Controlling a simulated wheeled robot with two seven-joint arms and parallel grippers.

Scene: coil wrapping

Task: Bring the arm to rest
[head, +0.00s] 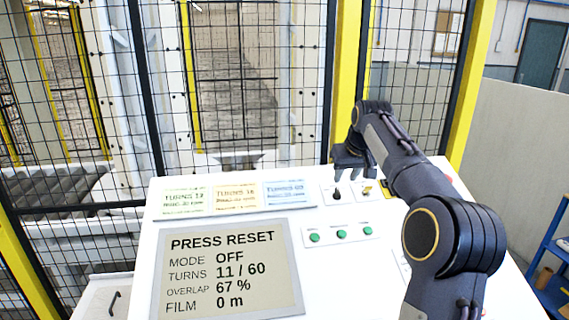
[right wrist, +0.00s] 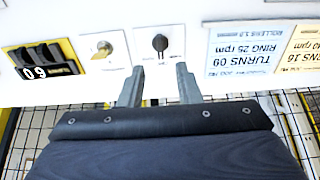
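My right gripper (head: 353,168) hangs at the back edge of the white control panel (head: 385,265), near a black selector knob (head: 337,196) and a key switch (head: 367,189). In the right wrist view its two grey fingers (right wrist: 160,88) are apart with nothing between them. The black knob (right wrist: 160,43) shows beyond the fingertips, with the key switch (right wrist: 103,48) to its left. I cannot tell whether a fingertip touches the panel. The display (head: 228,268) reads PRESS RESET, MODE OFF, TURNS 11 / 60, OVERLAP 67 %, FILM 0 m. My left gripper is not in view.
Three green buttons (head: 341,234) sit in a row below the knob. Several coloured recipe cards (head: 235,197) lie along the panel's back. A black mesh fence (head: 240,90) with yellow posts (head: 345,70) stands behind the panel. A blue shelf (head: 553,262) stands at the right.

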